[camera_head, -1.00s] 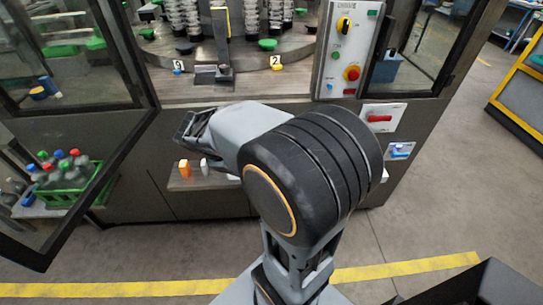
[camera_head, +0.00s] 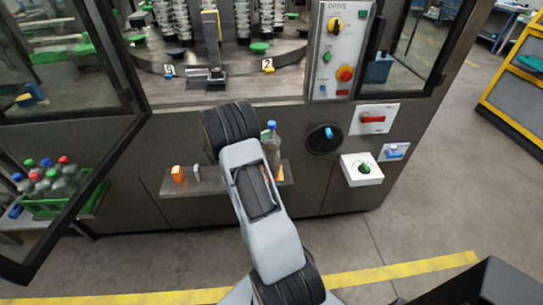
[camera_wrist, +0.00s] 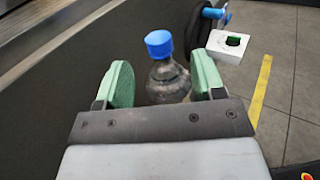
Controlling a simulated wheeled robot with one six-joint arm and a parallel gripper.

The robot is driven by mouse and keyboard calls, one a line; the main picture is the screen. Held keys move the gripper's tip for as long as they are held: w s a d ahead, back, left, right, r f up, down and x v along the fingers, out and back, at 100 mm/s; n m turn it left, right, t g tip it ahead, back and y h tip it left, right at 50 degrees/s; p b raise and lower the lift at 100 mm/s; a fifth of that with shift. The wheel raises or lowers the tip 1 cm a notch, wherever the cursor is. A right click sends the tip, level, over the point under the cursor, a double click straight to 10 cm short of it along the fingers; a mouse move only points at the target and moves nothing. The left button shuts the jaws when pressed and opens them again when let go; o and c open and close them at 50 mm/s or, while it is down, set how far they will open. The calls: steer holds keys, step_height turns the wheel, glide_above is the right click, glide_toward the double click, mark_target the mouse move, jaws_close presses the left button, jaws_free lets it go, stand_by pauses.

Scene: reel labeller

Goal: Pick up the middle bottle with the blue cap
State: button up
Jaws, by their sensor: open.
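A clear bottle with a blue cap (camera_head: 271,140) stands upright on a small shelf (camera_head: 222,185) on the machine's front. In the wrist view the bottle (camera_wrist: 168,84) shows between the two green finger pads of my gripper (camera_wrist: 158,80), blue cap toward the top. My gripper is open, with a pad on each side of the bottle and no clear contact. The bottle's lower part is hidden behind the gripper body. In the head view my arm hides the gripper and the middle of the shelf; no other bottle shows there.
An orange item (camera_head: 178,174) and a whitish one stand on the shelf's left. A black disc with a blue knob (camera_head: 327,139) and a white box with a green knob (camera_head: 362,169) sit to the right. A green crate (camera_head: 58,207) of bottles is at far left.

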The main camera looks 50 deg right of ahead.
steer(key=shift+s+d+p, duration=0.2)
steer(key=shift+d+p, duration=0.2)
steer(key=shift+d, duration=1.65)
steer(key=shift+s+d+p, duration=0.15)
steer(key=shift+d+p, duration=0.2)
steer(key=shift+d, duration=1.65)
jaws_close()
steer(key=shift+r, duration=0.15)
